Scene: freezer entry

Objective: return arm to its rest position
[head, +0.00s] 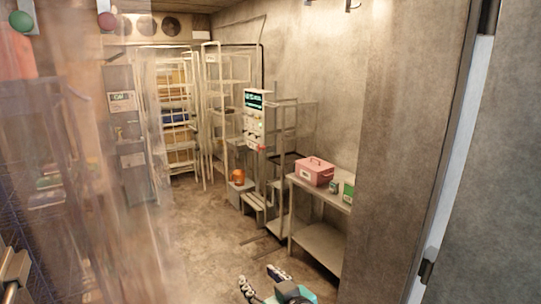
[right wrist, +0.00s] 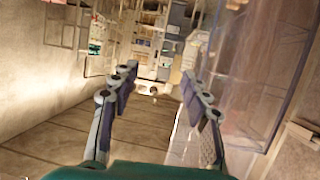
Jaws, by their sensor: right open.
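My right gripper (head: 263,284) shows at the bottom edge of the head view, with its fingers spread and nothing between them. In the right wrist view the same gripper (right wrist: 157,95) has two dark, jointed fingers held wide apart, with floor and distant shelving seen between them. It touches nothing that I can see. My left gripper is not in either view.
A metal table (head: 322,240) on the right bears a pink box (head: 314,172) and small containers. Wire shelving (head: 178,110) stands at the back. A clear strip curtain (head: 110,180) hangs on the left. The concrete floor (head: 195,225) in the middle is clear. A door edge (head: 455,160) stands right.

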